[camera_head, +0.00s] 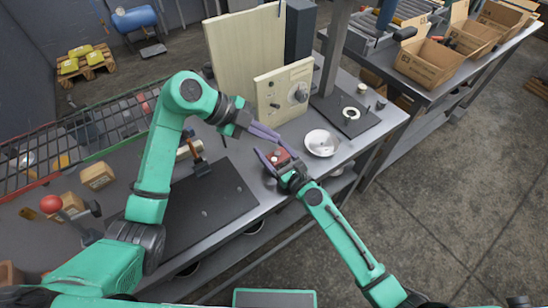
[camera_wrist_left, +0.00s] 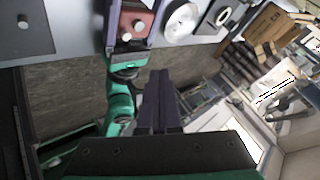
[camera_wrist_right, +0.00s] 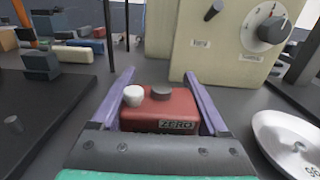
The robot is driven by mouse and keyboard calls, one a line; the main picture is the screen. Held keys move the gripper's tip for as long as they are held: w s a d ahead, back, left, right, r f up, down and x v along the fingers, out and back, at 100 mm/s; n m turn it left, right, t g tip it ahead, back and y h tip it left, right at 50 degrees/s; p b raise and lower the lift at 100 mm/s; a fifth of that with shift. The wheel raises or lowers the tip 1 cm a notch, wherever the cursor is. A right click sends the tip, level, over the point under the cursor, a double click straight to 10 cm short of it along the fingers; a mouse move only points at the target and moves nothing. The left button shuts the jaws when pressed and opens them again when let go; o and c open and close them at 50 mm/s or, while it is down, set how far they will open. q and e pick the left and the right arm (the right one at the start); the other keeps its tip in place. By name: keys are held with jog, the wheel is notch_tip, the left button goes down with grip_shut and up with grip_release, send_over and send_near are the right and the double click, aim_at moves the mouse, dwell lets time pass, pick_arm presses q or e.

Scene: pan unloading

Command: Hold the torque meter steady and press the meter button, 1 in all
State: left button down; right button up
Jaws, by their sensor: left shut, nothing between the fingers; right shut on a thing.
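The torque meter, a small red box (camera_wrist_right: 160,112) with a ZERO label, stands on the grey bench, also seen in the head view (camera_head: 279,157). On its top are a white round button (camera_wrist_right: 133,95) and a dark grey knob (camera_wrist_right: 161,91). My right gripper (camera_wrist_right: 159,74) is shut on the meter, one purple finger along each side. My left gripper (camera_head: 265,132) is shut and empty, with its fingers together (camera_wrist_left: 160,85). In the head view it is close to the meter, on the panel side; I cannot tell its exact height. It looks apart from the button.
A cream panel (camera_head: 285,90) with a dial stands behind the meter. A white dish (camera_head: 321,143) lies to the right, near a dark plate with a ring (camera_head: 350,116). A dark mat (camera_head: 210,208) covers the bench at left. A wire basket (camera_head: 80,135) is at far left.

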aim_at(274, 160)
pick_arm(q)
jog(key=shift+f, duration=2.8)
jog(key=shift+f, duration=0.4)
jog(key=shift+f, duration=0.3)
jog(key=shift+s+d+f, duration=0.1)
jog(key=shift+s+f, duration=0.1)
jog(key=shift+f, duration=0.1)
pick_arm(e)
jog(key=shift+s+d+r, duration=0.1)
jog(key=shift+s, duration=0.05)
jog(key=shift+w, duration=0.2)
pick_arm(q)
jog(key=shift+w+a+r, duration=0.15)
jog(key=shift+w+r, duration=0.05)
jog(key=shift+r, duration=0.2)
jog(key=shift+w+a+r, duration=0.15)
jog(key=shift+r, duration=0.35)
pick_arm(e)
jog(key=shift+s, duration=0.1)
